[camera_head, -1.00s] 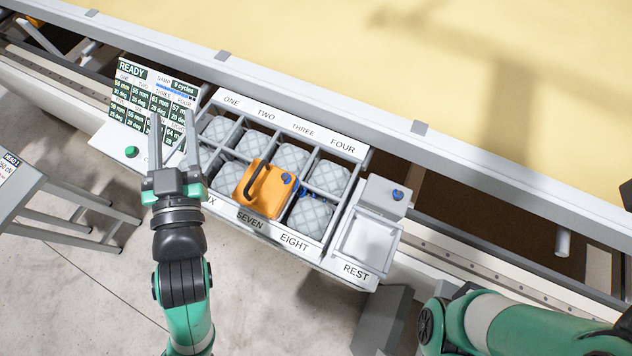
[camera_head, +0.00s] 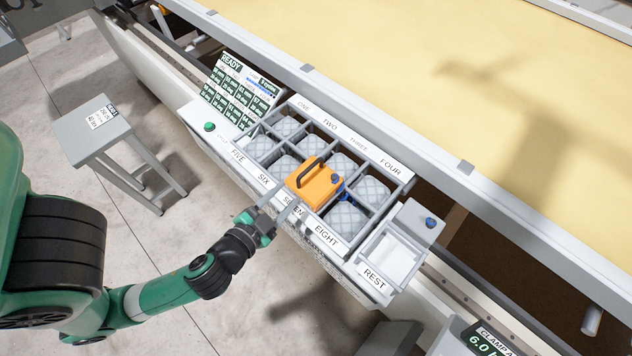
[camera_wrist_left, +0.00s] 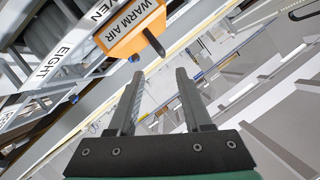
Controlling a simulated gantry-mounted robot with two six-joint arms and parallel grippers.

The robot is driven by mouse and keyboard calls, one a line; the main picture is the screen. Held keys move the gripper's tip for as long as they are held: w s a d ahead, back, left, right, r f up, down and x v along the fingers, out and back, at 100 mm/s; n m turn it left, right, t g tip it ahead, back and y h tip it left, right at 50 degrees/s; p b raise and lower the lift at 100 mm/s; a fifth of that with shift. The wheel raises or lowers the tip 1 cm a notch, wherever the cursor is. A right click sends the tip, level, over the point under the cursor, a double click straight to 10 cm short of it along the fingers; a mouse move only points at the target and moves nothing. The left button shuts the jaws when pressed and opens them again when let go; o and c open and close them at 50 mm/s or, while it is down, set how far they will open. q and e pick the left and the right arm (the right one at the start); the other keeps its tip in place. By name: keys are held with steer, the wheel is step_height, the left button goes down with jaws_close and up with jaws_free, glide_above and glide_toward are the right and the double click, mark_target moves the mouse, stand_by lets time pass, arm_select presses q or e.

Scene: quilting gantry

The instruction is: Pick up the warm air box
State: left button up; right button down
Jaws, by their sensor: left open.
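The warm air box (camera_head: 318,190) is orange with a dark handle on top and a blue knob. It sits in the tray (camera_head: 346,257) at the SEVEN compartment, between the SIX and EIGHT labels. My left gripper (camera_head: 279,203) is open and empty, just left of and in front of the box, over the tray's front edge. In the left wrist view, the box (camera_wrist_left: 133,28) shows its WARM AIR label and lies beyond the fingertips, up and left, not between the fingers. My right gripper is out of view.
Quilted grey pads (camera_head: 343,222) fill the other compartments. A REST bin (camera_head: 393,259) stands at the tray's right end and a READY panel (camera_head: 239,92) at its left. A grey stool (camera_head: 92,130) stands on the floor at left. Yellow fabric (camera_head: 480,60) spreads behind the rail.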

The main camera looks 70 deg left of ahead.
mark_target(305, 172)
arm_select(q)
steer(key=x, duration=0.6)
steer(key=shift+w+a+p, duration=0.1)
steer(key=shift+w+p, duration=0.1)
steer(key=shift+p, duration=0.2)
steer(key=x, duration=0.5)
steer(key=shift+a+r, duration=0.15)
steer(key=shift+a, duration=0.1)
jaws_close()
stand_by(0.7)
